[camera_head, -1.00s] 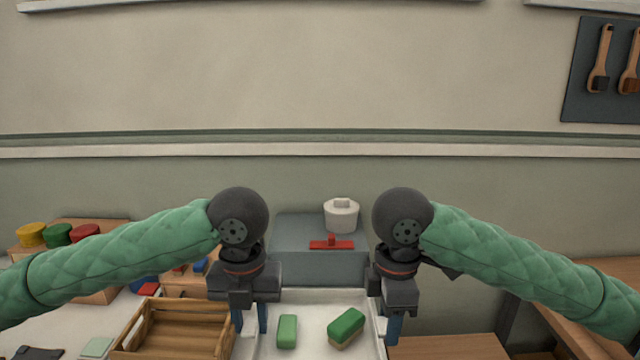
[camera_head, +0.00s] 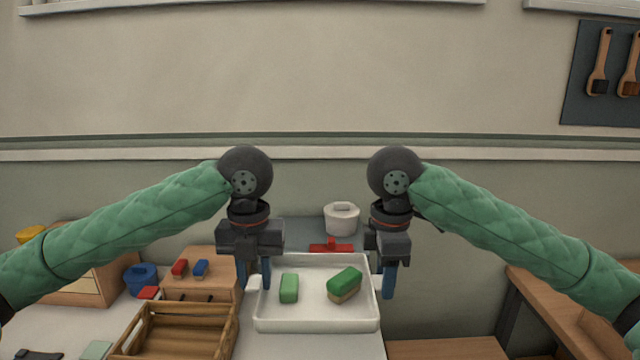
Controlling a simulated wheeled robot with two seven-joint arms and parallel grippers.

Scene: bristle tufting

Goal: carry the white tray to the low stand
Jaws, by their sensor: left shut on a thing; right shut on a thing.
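The white tray (camera_head: 318,325) is in the middle of the head view, held about level. A light green block (camera_head: 289,288) and a darker green block with a tan underside (camera_head: 344,282) lie in it. My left gripper (camera_head: 256,274) is shut on the tray's left rim. My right gripper (camera_head: 387,278) is shut on its right rim. I cannot tell for sure which surface is the low stand; a low wooden top (camera_head: 445,348) shows at the lower right.
Behind the tray, a grey block (camera_head: 295,230) bears a white lidded pot (camera_head: 341,219) and a red piece (camera_head: 331,246). A slatted wooden crate (camera_head: 180,325) stands close at the left on the pale table (camera_head: 60,325). A wooden bench (camera_head: 570,300) stands at the right.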

